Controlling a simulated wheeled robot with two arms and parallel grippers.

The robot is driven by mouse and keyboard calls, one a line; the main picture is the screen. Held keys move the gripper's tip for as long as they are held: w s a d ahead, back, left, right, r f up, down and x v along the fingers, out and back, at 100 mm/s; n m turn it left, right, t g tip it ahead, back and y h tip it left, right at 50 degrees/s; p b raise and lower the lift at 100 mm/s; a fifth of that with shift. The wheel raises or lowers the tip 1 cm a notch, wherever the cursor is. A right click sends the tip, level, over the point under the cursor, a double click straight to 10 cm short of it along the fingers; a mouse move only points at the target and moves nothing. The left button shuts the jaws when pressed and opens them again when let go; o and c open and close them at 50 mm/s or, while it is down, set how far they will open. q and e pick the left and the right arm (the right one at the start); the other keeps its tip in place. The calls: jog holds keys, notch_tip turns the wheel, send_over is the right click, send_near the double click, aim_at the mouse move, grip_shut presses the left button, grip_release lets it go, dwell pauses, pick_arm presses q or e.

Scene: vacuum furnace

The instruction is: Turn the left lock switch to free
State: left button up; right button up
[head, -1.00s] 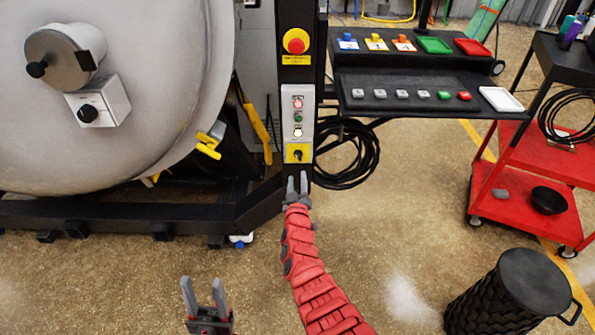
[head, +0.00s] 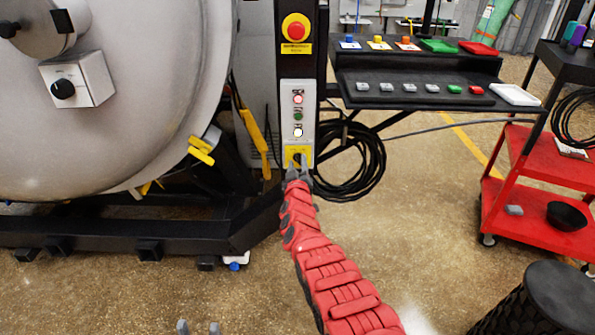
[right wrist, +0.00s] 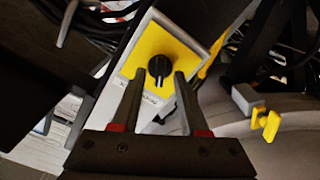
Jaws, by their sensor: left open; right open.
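A black rotary switch on a yellow plate (head: 298,152) sits at the bottom of the control panel. In the right wrist view the switch knob (right wrist: 160,68) shows just beyond the fingertips. My right gripper (head: 299,168) is open at this switch and hides part of it in the head view; its fingers also show in the right wrist view (right wrist: 160,87). I cannot tell whether they touch the knob. A grey box with another black knob (head: 64,89) is on the furnace door at left. Which knob is the left lock switch is not legible. My left gripper (head: 198,327) is open, only its fingertips showing at the bottom edge.
A red emergency button (head: 295,28) and several lit buttons are above the switch. A coiled black cable (head: 362,170) hangs right of the panel. A black shelf (head: 385,99) holds small blocks. A red cart (head: 540,215) and black bin (head: 560,295) stand at right.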

grip_shut()
jog(key=shift+m, duration=0.3)
dwell(0.4)
jog(key=m, duration=0.5)
jog(key=shift+d, duration=0.2)
jog(key=m, duration=0.6)
jog(key=shift+m, duration=0.3)
dwell(0.3)
grip_release()
